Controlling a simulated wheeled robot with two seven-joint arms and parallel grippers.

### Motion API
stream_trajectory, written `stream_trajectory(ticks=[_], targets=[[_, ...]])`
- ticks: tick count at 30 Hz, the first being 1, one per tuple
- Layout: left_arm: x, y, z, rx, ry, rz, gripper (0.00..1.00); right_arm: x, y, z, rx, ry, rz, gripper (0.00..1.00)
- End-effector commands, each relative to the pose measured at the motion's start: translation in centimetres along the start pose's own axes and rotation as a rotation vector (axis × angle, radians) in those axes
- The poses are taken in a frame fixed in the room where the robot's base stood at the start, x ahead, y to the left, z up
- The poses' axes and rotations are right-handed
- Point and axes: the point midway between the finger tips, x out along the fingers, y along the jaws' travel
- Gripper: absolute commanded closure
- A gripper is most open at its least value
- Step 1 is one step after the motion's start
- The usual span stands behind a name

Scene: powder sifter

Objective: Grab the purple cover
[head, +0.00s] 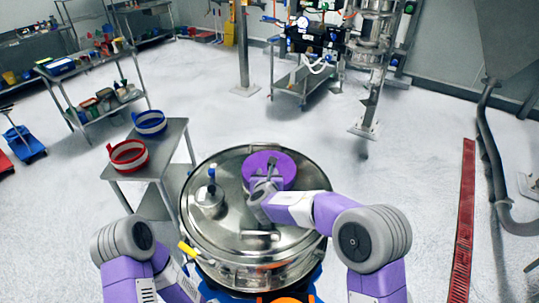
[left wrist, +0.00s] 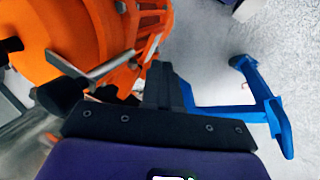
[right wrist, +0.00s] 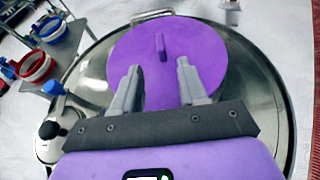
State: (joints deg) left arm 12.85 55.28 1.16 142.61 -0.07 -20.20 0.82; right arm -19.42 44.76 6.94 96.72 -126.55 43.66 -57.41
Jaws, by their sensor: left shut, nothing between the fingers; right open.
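The purple cover (head: 284,164) is a round disc lying on the steel lid of a large round vessel (head: 215,245). In the right wrist view the cover (right wrist: 205,52) shows a small upright tab handle (right wrist: 160,47) near its middle. My right gripper (right wrist: 158,66) is open and empty above the cover, its fingertips on either side of the line to the handle and short of it in the picture. It also shows in the head view (head: 264,178), over the cover's near-left edge. My left gripper (left wrist: 165,85) is shut and empty, beside an orange body, away from the cover.
A steel table (head: 153,167) left of the vessel holds a red-and-white sieve ring (head: 128,155) and a blue-and-white one (head: 150,122). A capped port (head: 208,195) and a metal handle (head: 262,238) rise from the vessel's lid. In the left wrist view, an orange structure (left wrist: 75,30) and a blue frame (left wrist: 235,112) are close.

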Motion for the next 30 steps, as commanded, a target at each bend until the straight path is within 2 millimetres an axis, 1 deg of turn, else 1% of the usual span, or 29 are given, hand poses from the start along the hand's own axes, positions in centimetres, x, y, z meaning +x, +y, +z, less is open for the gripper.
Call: stream_trajectory(ticks=[3,11,15,19,24,30], targets=[[-0.4,0.1,0.1,-0.001,-0.002,0.0,1.0,0.7,0.1,0.3,-0.006,-0.007,0.001,0.57],[-1.4,0.5,0.2,-0.001,-0.002,-0.001,1.0,3.2,-0.1,0.4,-0.005,-0.004,0.0,0.57],[-2.5,0.9,0.2,-0.001,-0.002,0.0,1.0,5.2,-0.2,0.5,-0.003,-0.002,0.0,0.57],[-2.8,1.0,0.2,-0.001,-0.001,0.0,1.0,6.7,-0.2,0.5,-0.003,-0.004,0.001,0.57],[-3.0,1.1,0.2,-0.001,-0.002,0.0,1.0,7.4,-0.2,0.4,-0.004,-0.004,0.002,0.57],[-2.9,1.1,0.2,-0.001,-0.002,0.0,1.0,7.5,-0.2,0.4,-0.005,-0.004,0.002,0.57]])
